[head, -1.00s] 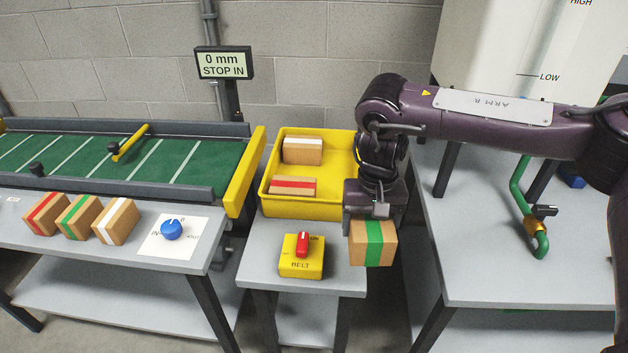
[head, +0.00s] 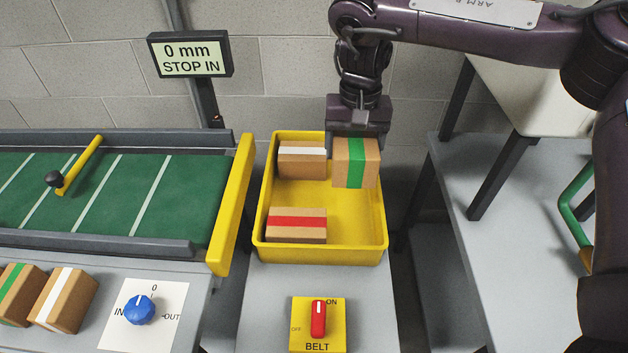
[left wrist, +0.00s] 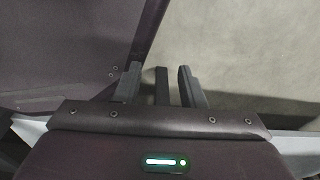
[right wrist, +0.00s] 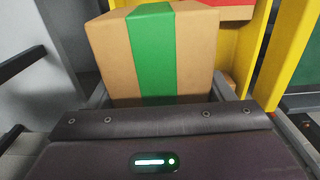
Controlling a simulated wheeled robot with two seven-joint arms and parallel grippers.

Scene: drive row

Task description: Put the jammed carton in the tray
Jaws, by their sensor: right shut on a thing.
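The carton with the green stripe (head: 356,163) is held in my right gripper (head: 358,128), which is shut on it. It hangs over the back right part of the yellow tray (head: 320,255) and hides part of the tray's back rim; its height above the tray floor is hard to tell. The right wrist view shows the carton's green stripe (right wrist: 152,50) between the fingers. In the tray are a white-striped carton (head: 302,160) at the back left and a red-striped carton (head: 296,225) at the front left. My left gripper (left wrist: 160,85) is open and empty, away from the tray.
A green belt conveyor (head: 110,195) with a yellow end stop (head: 232,205) stands left of the tray. A yellow belt switch (head: 318,325) and blue knob (head: 139,309) are in front. The display (head: 191,55) reads 0 mm, STOP IN. The tray's front right floor is clear.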

